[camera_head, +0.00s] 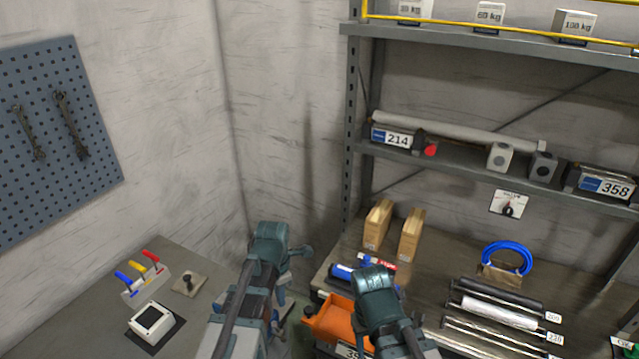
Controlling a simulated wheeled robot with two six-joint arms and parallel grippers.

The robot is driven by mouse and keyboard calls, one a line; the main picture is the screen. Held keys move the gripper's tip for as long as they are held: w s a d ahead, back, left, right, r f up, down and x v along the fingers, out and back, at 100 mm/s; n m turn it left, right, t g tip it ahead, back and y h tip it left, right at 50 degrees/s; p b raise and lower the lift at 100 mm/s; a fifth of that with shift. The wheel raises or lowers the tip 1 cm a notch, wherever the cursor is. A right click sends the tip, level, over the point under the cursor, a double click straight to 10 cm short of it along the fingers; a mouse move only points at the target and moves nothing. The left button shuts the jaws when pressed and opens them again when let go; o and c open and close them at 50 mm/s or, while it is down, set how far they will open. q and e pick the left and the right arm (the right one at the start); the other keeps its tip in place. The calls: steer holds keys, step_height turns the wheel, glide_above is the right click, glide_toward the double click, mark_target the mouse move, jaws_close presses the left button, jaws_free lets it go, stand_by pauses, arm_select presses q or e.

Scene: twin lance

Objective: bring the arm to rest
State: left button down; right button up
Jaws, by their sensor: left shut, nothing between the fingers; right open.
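My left arm (265,250) rises from the bottom, left of centre, its teal end over the gap between the left bench and the shelving. My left gripper is shut with nothing in it; its fingers are hard to make out against the arm. My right arm (375,295) stands to its right, its teal end in front of the orange bin (338,320) and partly covering it. My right gripper is open; its fingertips are mostly hidden by the arm. The two arms are apart.
The left bench (90,290) holds a colored-handle rack (145,275) and a white-topped box (152,322). The shelving bench carries wooden blocks (378,225), a blue coil (507,257) and several rolls (497,312). A shelf (460,165) crosses above. A pegboard (55,130) hangs left.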

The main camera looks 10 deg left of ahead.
arm_select(q)
steer(key=s+d+f+m+b, duration=0.1)
steer(key=s+d+m, duration=0.2)
steer(key=m, duration=0.7)
steer(key=s+d+f+m+b, duration=0.2)
steer(key=s+d+m, duration=0.2)
steer(key=m, duration=0.6)
steer(key=s+d+f+m+y+b, duration=0.1)
steer(key=s+d+m, duration=0.3)
steer(key=m, duration=0.5)
steer(key=shift+d+f+m+b, duration=0.35)
steer(key=shift+f+m+b, duration=0.05)
arm_select(e)
steer(key=shift+f, duration=2.45)
